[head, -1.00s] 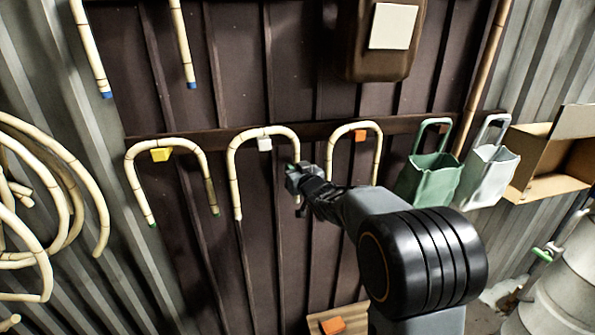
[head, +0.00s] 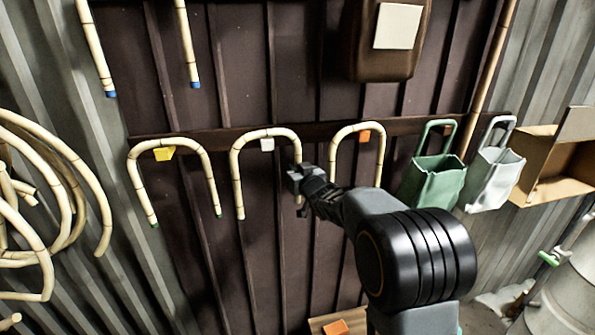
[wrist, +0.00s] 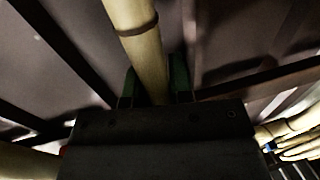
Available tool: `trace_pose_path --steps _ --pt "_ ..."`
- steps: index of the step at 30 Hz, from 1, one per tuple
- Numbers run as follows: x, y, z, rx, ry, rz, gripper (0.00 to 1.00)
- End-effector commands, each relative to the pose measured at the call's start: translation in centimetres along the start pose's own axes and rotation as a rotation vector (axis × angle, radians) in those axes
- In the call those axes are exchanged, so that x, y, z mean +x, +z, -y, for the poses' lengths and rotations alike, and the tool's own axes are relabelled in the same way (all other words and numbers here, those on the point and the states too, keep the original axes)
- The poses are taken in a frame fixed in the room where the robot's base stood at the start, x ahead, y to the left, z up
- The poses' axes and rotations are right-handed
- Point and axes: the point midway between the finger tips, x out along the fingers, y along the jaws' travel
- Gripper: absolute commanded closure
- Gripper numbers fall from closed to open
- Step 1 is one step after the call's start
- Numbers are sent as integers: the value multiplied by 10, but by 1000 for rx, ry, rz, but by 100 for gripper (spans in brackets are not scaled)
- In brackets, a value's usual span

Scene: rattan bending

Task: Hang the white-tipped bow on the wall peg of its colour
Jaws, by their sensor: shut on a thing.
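The bow (head: 236,175) is a pale cane arch, upright with its legs down, at the middle of the wall rail. The white peg (head: 267,145) shows just under its crown, inside the arch; I cannot tell whether they touch. The left leg's end is free and pale. In the wrist view the bow's cane (wrist: 145,45) runs between the two green-edged fingers of my gripper (wrist: 155,85).
A green-tipped bow (head: 135,175) hangs at the yellow peg (head: 164,154) on the left. Another bow (head: 380,155) is at the orange peg (head: 364,137) on the right, close to my arm. Green (head: 436,180) and grey (head: 492,178) bags hang further right. Coiled canes (head: 100,205) hang far left.

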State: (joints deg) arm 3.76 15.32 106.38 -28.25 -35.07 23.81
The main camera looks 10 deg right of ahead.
Motion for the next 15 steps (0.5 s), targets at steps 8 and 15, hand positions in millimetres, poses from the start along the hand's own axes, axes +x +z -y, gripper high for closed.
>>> trace_pose_path --steps 8,15 --pt "0 0 0 0 0 -1 65" --pt "0 0 0 0 0 0 49"
